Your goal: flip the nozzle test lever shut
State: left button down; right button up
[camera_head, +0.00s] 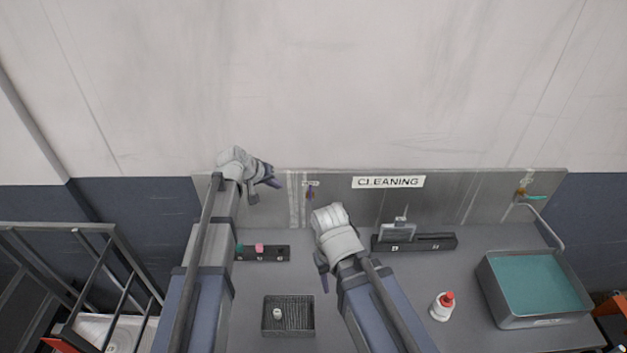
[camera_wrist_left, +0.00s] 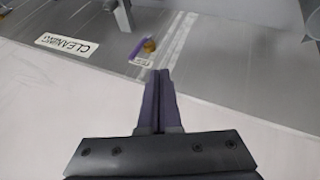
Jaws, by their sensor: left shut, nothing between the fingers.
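A small purple lever (camera_head: 310,193) with a brass-coloured fitting is on the grey back panel, left of the CLEANING sign. In the left wrist view the purple lever (camera_wrist_left: 139,50) lies slanted beside its fitting, above a small label. My left gripper (camera_head: 273,180) is shut and empty, in front of the panel to the left of the lever and apart from it. Its closed fingers (camera_wrist_left: 159,75) point towards the panel near the lever in the left wrist view. My right gripper (camera_head: 322,274) hangs over the bench, pointing down; its finger gap is not clear.
A teal lever (camera_head: 534,197) and a bent pipe are at the panel's right end, above a basin of teal liquid (camera_head: 490,290). A white bottle with a red cap (camera_head: 442,305), a dark tray (camera_head: 290,329), and dark racks (camera_head: 263,254) (camera_head: 436,242) stand on the bench.

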pick_arm(q)
jog(key=b, duration=0.8)
send_near(310, 194)
jog(key=w+f, duration=0.4)
jog(key=f, duration=0.1)
jog(key=shift+s+d+r, duration=0.15)
jog(key=shift+s+d, duration=0.05)
jog(key=shift+d, duration=0.3)
